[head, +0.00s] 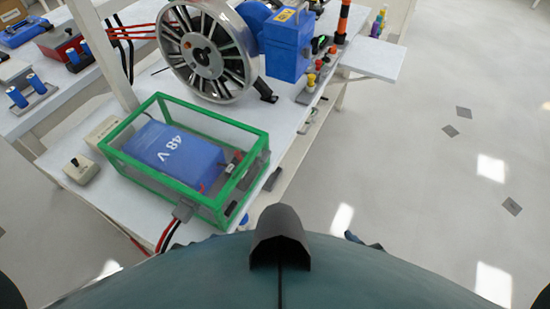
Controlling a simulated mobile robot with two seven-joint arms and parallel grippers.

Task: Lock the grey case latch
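A green-framed clear case (185,187) stands on the white bench and holds a blue battery marked 48 V (165,160). A small grey block (183,211) sits at the case's front lower edge, by red and black cables. I cannot tell whether it is the latch or a cable fitting, and no latch position can be made out. A small dark-blue part (362,240), perhaps of my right gripper, shows just above my body's edge, right of and apart from the case. Dark parts below the case may be my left arm. My body hides the rest; finger openings cannot be seen.
A large spoked wheel (208,52) and a blue box unit (287,45) stand behind the case. A beige switch box (80,170) is at its left. Coloured buttons (311,78) line the bench's right edge.

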